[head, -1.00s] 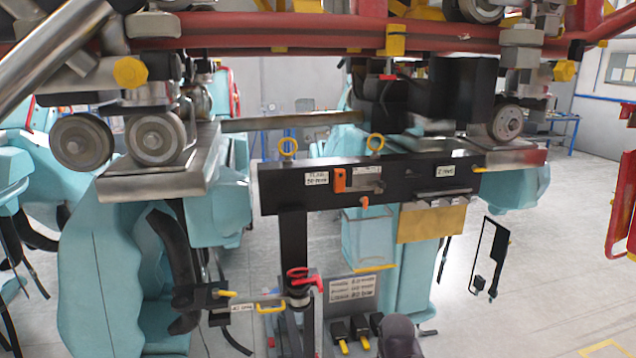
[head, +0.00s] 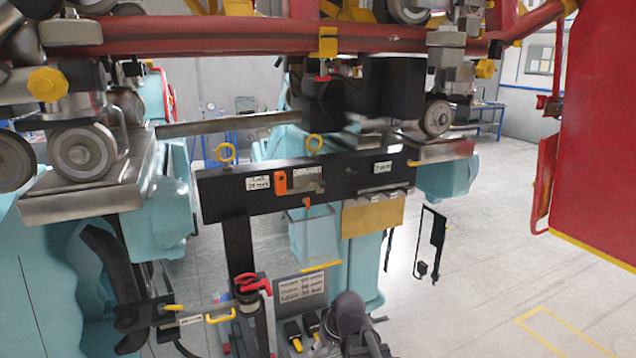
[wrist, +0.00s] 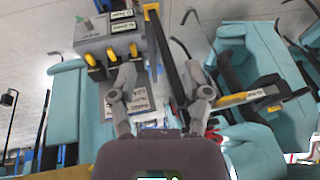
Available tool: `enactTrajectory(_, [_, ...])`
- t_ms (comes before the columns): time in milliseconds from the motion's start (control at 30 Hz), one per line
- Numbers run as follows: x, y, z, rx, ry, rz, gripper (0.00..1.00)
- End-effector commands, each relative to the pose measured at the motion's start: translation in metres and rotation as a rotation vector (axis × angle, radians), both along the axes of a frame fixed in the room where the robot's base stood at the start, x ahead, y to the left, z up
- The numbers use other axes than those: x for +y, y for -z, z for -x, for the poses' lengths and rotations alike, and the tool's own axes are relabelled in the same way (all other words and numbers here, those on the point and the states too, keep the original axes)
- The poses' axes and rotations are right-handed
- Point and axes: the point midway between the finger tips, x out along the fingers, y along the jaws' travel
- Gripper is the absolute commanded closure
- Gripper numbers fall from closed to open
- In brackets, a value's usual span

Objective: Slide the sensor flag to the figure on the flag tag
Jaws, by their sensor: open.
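The orange sensor flag (head: 280,182) stands upright on the front of the black bar (head: 220,205), at the left end of a pale metal scale (head: 307,182). A small orange knob or pointer hangs below that scale. The white flag tag (head: 258,186) is fixed just left of the flag; its figure is too small to read surely. My gripper (wrist: 161,98) is open and empty in the wrist view, its two fingers spread. In the head view my dark wrist shows at the bottom, well below the bar and flag. The wrist view does not clearly show the flag.
A grey box with black-and-yellow levers (wrist: 108,45) is near my fingers in the wrist view. A red-handled part (head: 252,285) and a yellow-handled arm stand left of my wrist. Red rails and wheels (head: 82,150) hang above. A big red panel (head: 605,140) fills the right.

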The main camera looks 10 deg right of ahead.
Motion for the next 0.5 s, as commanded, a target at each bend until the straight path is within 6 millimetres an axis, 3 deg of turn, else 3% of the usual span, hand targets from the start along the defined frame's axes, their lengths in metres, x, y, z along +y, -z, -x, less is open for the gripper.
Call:
enactTrajectory(33, [0.004,-0.017,-0.018,-0.057,-0.028,-0.041,0.37])
enactTrajectory(267, [0.016,-0.078,-0.088,-0.377,-0.135,-0.202,0.37])
enactTrajectory(500, [0.005,-0.153,-0.155,-0.723,-0.143,-0.278,0.37])
